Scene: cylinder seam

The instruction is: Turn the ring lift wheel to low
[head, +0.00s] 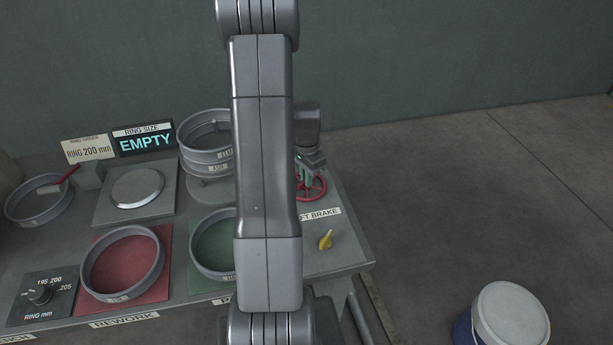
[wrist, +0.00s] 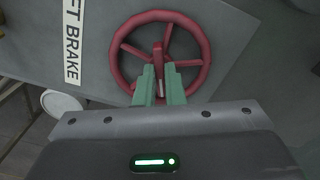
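The ring lift wheel (head: 318,188) is a red spoked handwheel at the right end of the bench in the head view. In the wrist view the wheel (wrist: 205,62) lies face-on, with a red upright piece at its near-centre. My gripper (wrist: 160,70) has two green fingers over the wheel's lower middle. They stand close together, one on each side of that upright piece, with only a narrow gap between them. In the head view my gripper (head: 305,175) is at the wheel, and my arm hides part of the bench. I cannot read any low marking.
A label ending "FT BRAKE" (wrist: 73,40) lies beside the wheel. A yellow piece (head: 325,240) is on the bench in front. Stacked grey rings (head: 205,150), a red pad (head: 160,235) and a green pad (head: 195,275) are left. A white-lidded bucket (head: 512,312) stands on the floor.

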